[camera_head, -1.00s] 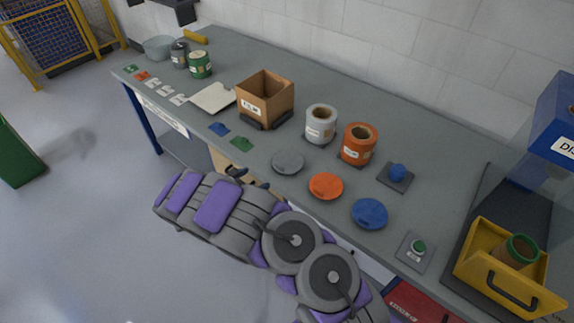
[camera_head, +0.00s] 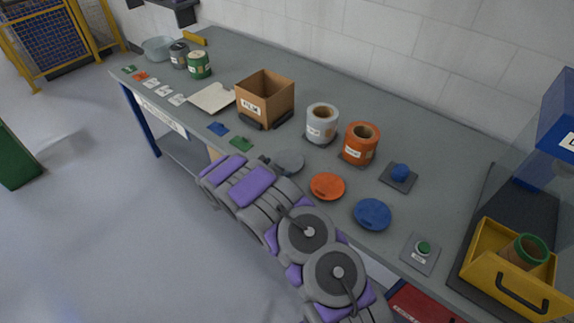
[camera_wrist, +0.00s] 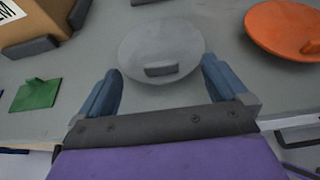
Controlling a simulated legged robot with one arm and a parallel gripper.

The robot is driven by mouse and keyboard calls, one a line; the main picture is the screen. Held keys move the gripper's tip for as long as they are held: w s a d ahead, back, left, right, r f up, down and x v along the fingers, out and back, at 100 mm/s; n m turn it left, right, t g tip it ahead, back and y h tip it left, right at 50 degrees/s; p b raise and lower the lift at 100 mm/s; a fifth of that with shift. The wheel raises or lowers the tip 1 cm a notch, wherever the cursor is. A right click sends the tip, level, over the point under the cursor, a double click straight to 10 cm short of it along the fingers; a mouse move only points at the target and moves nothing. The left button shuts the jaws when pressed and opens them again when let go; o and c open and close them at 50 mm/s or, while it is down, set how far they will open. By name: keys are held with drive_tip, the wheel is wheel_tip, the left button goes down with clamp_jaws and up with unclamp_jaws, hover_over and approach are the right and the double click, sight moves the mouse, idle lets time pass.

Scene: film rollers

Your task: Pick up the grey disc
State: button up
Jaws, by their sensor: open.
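The grey disc (camera_head: 289,161) lies flat on the grey table, near its front edge. In the wrist view the disc (camera_wrist: 160,45) shows a small raised tab (camera_wrist: 161,69) on its top. My gripper (camera_wrist: 160,88) is open and empty, with its two blue-grey fingers just on the near side of the disc, one toward each side. In the head view my arm covers most of the gripper, and only a small part shows by the disc's left side. I cannot tell the height of the fingertips above the table.
An orange disc (camera_head: 327,186) and a blue disc (camera_head: 372,214) lie to the right. A cardboard box (camera_head: 264,98), a white roll (camera_head: 321,124) and an orange roll (camera_head: 360,144) stand behind. A green card (camera_head: 242,144) lies to the left of the grey disc.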

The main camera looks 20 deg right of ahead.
drive_tip(key=shift+d, duration=0.15)
drive_tip(key=c, duration=1.7)
drive_tip(key=shift+r, duration=0.15)
